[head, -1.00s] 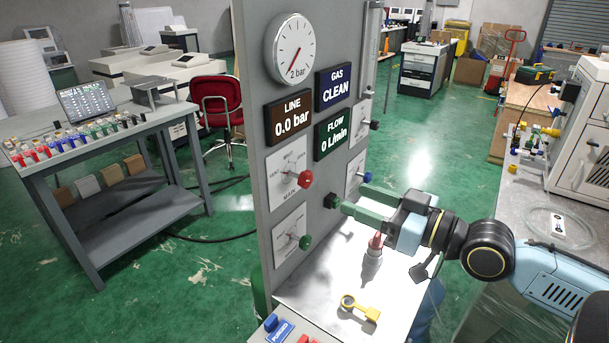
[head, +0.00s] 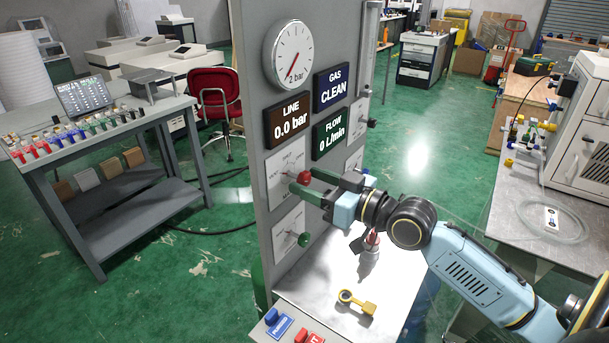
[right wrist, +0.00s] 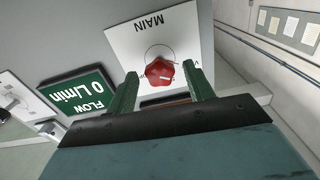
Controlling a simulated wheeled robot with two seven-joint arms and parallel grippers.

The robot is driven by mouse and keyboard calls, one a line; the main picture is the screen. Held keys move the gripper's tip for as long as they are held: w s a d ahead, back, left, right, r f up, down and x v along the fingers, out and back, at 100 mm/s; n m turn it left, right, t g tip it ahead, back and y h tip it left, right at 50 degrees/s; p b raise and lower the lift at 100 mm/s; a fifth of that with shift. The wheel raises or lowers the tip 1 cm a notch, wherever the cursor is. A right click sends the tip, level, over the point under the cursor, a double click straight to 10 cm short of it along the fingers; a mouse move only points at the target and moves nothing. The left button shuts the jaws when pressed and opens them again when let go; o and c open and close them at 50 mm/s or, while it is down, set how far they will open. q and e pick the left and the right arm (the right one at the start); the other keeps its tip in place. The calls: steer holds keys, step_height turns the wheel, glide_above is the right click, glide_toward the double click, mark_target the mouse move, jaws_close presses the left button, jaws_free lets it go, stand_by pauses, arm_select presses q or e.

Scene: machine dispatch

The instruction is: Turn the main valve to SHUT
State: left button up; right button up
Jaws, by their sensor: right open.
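The main valve is a red knob (head: 304,177) on a white plate (head: 275,168) on the grey panel; the plate's lettering is partly covered in the head view. In the right wrist view the red knob (right wrist: 160,73) sits in front of the plate marked MAIN (right wrist: 135,42), with a white mark on it. My right gripper (head: 301,184) is open, its two green fingers reaching toward the knob. In the right wrist view the fingers (right wrist: 159,88) stand on either side of the knob, with gaps between. My left gripper is not in view.
A green knob (head: 304,239) on its own plate is just below. Displays reading LINE 0.0 bar (head: 289,119) and FLOW 0 L/min (head: 333,137) are above.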

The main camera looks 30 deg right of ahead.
steer(key=shift+x, duration=1.05)
steer(key=shift+c, duration=0.2)
steer(key=c, duration=0.9)
